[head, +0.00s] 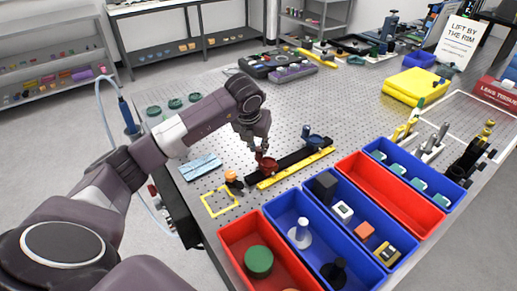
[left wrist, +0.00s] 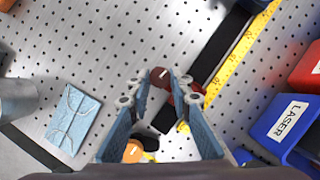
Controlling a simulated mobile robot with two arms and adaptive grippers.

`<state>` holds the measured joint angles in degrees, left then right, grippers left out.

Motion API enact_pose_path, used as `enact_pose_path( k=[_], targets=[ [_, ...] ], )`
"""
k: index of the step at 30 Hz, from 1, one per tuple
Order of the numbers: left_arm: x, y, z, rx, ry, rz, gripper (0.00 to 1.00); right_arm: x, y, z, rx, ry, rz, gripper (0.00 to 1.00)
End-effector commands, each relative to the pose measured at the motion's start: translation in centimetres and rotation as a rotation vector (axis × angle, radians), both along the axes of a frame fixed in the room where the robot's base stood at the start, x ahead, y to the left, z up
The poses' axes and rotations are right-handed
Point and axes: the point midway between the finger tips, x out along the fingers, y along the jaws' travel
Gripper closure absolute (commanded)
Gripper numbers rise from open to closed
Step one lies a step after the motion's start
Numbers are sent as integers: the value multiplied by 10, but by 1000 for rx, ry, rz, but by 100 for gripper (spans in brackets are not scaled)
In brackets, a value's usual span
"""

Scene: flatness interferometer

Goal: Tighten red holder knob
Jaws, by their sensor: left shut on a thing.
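The red holder (head: 268,167) sits at the near end of a black rail (head: 295,157) on the perforated metal table. My left gripper (head: 262,152) reaches down onto it from above. In the left wrist view the fingers of my left gripper (left wrist: 160,92) stand on either side of the red knob (left wrist: 160,76), and the gripper is shut on it. The fingers partly hide the red holder body there. A blue holder (head: 316,141) sits farther along the same rail. My right gripper is in neither view.
A yellow ruler (head: 296,169) runs along the rail. Red and blue bins (head: 384,197) with parts line the near right edge. A light blue cloth (head: 200,167) and an orange knob (head: 230,176) lie left of the rail. A yellow square outline (head: 219,201) marks bare table.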

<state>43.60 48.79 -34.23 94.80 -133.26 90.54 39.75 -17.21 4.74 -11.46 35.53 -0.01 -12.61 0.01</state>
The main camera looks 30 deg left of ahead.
Motion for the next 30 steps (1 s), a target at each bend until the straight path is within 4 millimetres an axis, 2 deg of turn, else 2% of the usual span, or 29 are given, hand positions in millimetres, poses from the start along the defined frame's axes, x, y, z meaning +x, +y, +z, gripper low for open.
enact_pose_path(
  k=[3, 12, 21, 30],
  targets=[
    [0, 3, -3, 2, -4, -87, 100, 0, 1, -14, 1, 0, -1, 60],
    [1, 5, -2, 1, -4, -367, 100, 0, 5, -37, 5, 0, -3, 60],
    [2, 8, 0, -1, -4, -651, 100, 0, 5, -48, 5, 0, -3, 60],
    [3, 10, 1, -2, -3, -934, 100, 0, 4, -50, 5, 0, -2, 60]
  ],
)
